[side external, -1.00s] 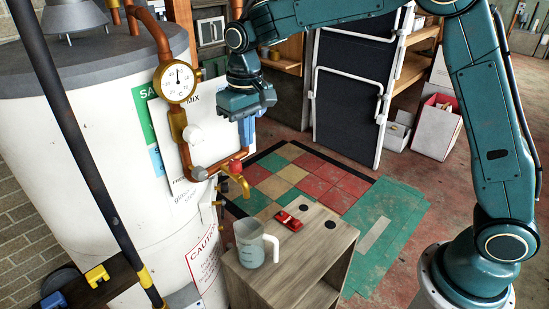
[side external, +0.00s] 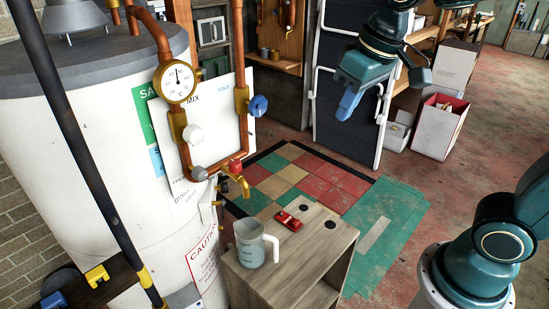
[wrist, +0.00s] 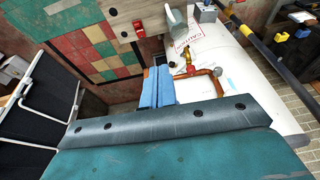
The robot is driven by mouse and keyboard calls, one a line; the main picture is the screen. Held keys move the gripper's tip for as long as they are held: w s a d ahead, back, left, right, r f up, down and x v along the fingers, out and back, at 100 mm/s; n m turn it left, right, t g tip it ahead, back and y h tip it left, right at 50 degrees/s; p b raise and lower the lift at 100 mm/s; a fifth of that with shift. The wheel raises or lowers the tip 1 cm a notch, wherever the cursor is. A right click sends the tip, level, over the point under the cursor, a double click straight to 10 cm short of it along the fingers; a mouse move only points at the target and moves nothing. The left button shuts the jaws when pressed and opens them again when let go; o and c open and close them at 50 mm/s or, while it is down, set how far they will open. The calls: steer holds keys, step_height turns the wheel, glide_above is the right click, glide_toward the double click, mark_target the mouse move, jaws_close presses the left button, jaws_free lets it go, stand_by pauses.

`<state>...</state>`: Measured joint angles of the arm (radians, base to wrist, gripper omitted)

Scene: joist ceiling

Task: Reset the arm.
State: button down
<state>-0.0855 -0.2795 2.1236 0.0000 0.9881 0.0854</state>
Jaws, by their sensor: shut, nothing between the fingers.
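My gripper (side external: 347,106) is high up in the side external view, in front of the dark folding panel and clear of everything around it. Its blue fingers point down and are shut with nothing between them. The closed blue fingers also show in the wrist view (wrist: 158,86). In that view the pipework lies beyond and to the right of the fingers, and the coloured floor tiles lie to the left.
A white tank (side external: 75,150) with copper pipes, a gauge (side external: 178,82) and a blue valve knob (side external: 258,105) stands at left. The tiled floor (side external: 335,185) is free.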

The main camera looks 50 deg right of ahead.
steer(key=s+d+f+t, duration=0.1)
steer(key=s, duration=0.5)
steer(key=s+d+f+t, duration=0.1)
steer(key=s+f, duration=0.1)
steer(key=s, duration=0.3)
steer(key=shift+s+d, duration=0.25)
steer(key=shift+s, duration=0.15)
stand_by(0.4)
